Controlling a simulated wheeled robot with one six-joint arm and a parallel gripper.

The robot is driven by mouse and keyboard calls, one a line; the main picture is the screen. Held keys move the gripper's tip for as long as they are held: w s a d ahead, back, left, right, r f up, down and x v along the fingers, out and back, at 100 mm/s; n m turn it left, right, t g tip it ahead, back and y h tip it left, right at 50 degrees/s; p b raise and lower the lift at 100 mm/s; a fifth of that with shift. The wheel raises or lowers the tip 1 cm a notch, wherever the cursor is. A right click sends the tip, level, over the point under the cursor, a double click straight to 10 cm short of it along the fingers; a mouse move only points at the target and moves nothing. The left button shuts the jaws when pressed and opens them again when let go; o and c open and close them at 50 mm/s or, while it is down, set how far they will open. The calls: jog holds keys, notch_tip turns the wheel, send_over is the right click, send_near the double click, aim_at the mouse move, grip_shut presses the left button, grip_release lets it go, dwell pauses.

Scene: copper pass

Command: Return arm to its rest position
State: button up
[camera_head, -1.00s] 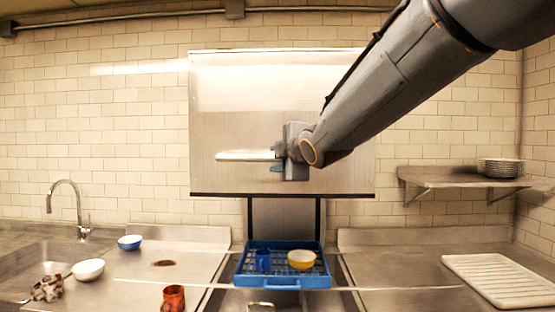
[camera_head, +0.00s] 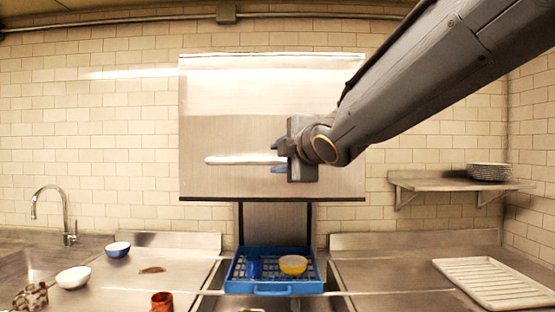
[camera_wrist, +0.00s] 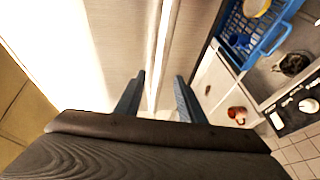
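My gripper (camera_head: 278,157) is in front of the raised metal hood (camera_head: 225,105) in the head view. Its two blue-grey fingers are apart, one above the other, with nothing gripped. The hood's pale bar handle (camera_head: 240,160) runs up to the gripper from the left. In the wrist view the fingers (camera_wrist: 158,95) stand apart, and the handle (camera_wrist: 163,45) lines up with the gap between them. I cannot tell how far it lies from the fingertips. My arm reaches in from the upper right.
Below the hood is a blue rack (camera_head: 275,288) with a blue cup (camera_head: 254,266) and a yellow bowl (camera_head: 293,265). Left counter: blue bowl (camera_head: 118,249), white bowl (camera_head: 73,278), patterned mug (camera_head: 32,296), orange-brown mug (camera_head: 162,302). Right: white drainboard (camera_head: 495,283), shelf (camera_head: 450,184) with plates (camera_head: 489,172).

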jog(key=shift+f, duration=0.1)
jog(key=s+d+f+m+g+h, duration=0.25)
jog(key=d+f+m, duration=0.45)
jog(key=f, duration=0.6)
jog(key=s+d+f+m+g+h, duration=0.25)
jog(key=d+f+m+h, duration=0.2)
jog(key=d+f, duration=0.6)
jog(key=s+d+f+m+g, duration=0.2)
jog(key=s+f+m+g, duration=0.2)
jog(key=s+f, duration=0.5)
jog(key=s+d+f+m+g, duration=0.3)
jog(key=s+f+m, duration=0.3)
jog(key=s+f, duration=0.4)
jog(key=shift+s+d+f+m+g, duration=0.2)
jog(key=shift+f+m+g, duration=0.15)
jog(key=shift+f+g, duration=0.25)
jog(key=shift+a, duration=0.1)
dwell(1.1)
